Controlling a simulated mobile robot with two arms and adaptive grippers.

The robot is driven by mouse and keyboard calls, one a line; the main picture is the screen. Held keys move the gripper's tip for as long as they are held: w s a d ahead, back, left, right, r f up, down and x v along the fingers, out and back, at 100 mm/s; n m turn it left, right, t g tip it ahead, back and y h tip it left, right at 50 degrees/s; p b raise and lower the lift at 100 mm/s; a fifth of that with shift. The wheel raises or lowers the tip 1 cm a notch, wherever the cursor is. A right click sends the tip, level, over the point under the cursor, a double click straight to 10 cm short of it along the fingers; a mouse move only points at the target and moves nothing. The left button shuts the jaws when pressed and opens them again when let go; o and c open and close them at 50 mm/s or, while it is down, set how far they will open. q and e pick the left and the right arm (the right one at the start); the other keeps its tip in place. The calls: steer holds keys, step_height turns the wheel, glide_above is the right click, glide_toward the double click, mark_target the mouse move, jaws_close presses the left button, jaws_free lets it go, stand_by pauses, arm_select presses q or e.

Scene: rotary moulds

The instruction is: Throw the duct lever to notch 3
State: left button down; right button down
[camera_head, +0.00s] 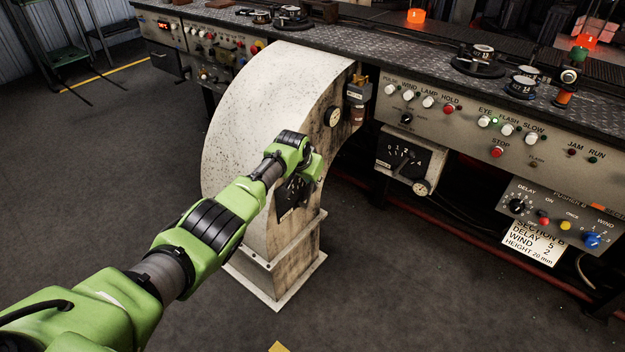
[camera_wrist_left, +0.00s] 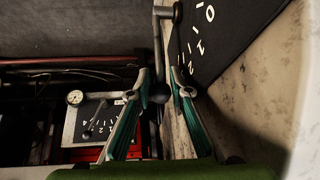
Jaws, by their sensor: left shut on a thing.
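The duct (camera_head: 250,105) is a big pale, speckled curved housing standing on the floor beside the bench. Its black notch plate (camera_head: 292,196) is partly covered by my left arm; it also shows in the left wrist view (camera_wrist_left: 222,38), with white numerals such as 0 and 1. The duct lever (camera_wrist_left: 157,45) is a grey bar hanging from a pivot at the top, with a dark round knob (camera_wrist_left: 159,93) at its end. My left gripper (camera_wrist_left: 163,88) is shut on the lever at its knob, one finger on each side. I cannot tell which notch it stands at.
A bench panel with a second numbered dial (camera_head: 405,160) stands right of the duct. A button panel (camera_head: 465,115) and a sign card (camera_head: 533,243) are farther right. The floor (camera_head: 90,180) at left is free.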

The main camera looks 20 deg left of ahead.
arm_select(q)
steer(key=c, duration=2.1)
jaws_free()
steer(key=shift+c, duration=0.2)
steer(key=v, duration=1.1)
steer(key=shift+s+r, duration=0.25)
steer(key=shift+r, duration=0.1)
steer(key=shift+d, duration=0.1)
